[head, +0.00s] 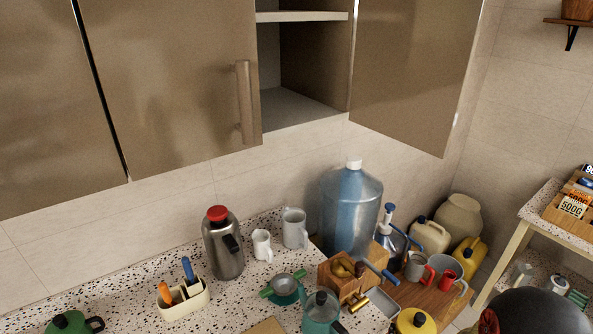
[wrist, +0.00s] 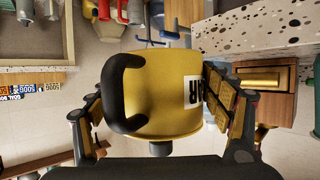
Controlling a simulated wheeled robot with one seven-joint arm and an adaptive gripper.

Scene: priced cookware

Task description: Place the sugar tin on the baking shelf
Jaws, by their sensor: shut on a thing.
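A yellow tin (wrist: 165,80) with a black handle fills the middle of the wrist view. Its white label is partly covered, so I cannot read the whole word. My gripper (wrist: 160,125) is shut on this tin, with one finger at each side. In the head view, a yellow lid with a black knob (head: 415,321) shows at the bottom edge; I cannot tell whether it belongs to the held tin. No shelf in view is marked as the baking shelf. An open wall cupboard (head: 300,107) shows empty shelf space.
A speckled counter (head: 130,308) holds a steel flask (head: 223,245), mugs and a utensil holder. A large blue water bottle (head: 350,208) and a wooden grinder (head: 345,280) stand farther right. A speckled rack (head: 540,200) is at right. The open cupboard door (head: 415,70) juts out.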

